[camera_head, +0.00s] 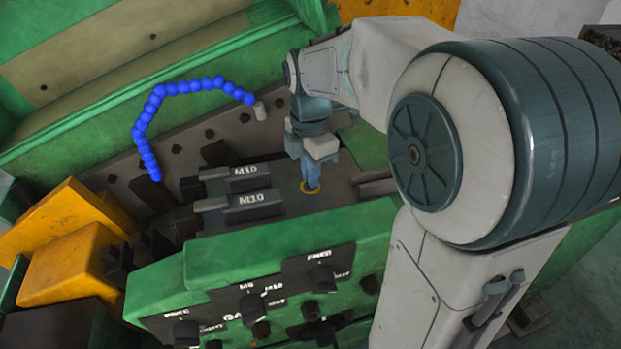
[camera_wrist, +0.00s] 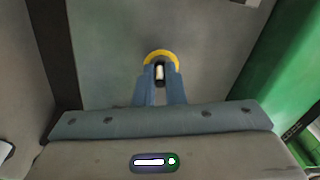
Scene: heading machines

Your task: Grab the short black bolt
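My gripper (camera_head: 311,187) points down over the grey machine bed, its blue fingers reaching a yellow ring (camera_head: 302,191). In the wrist view, the two fingertips of my gripper (camera_wrist: 159,72) stand close on either side of a small dark piece with a pale face (camera_wrist: 159,71), in front of the yellow ring (camera_wrist: 162,54). This piece may be the short black bolt, but it is too small to be sure. I cannot tell whether the fingers touch it. In the head view the fingers hide it.
Two dark blocks marked M10 (camera_head: 252,200) lie left of my gripper. A blue beaded hose (camera_head: 141,124) arches behind them. A green panel with black knobs (camera_head: 230,249) stands in front, and a green wall (camera_head: 230,64) behind. Yellow blocks (camera_head: 70,262) are at far left.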

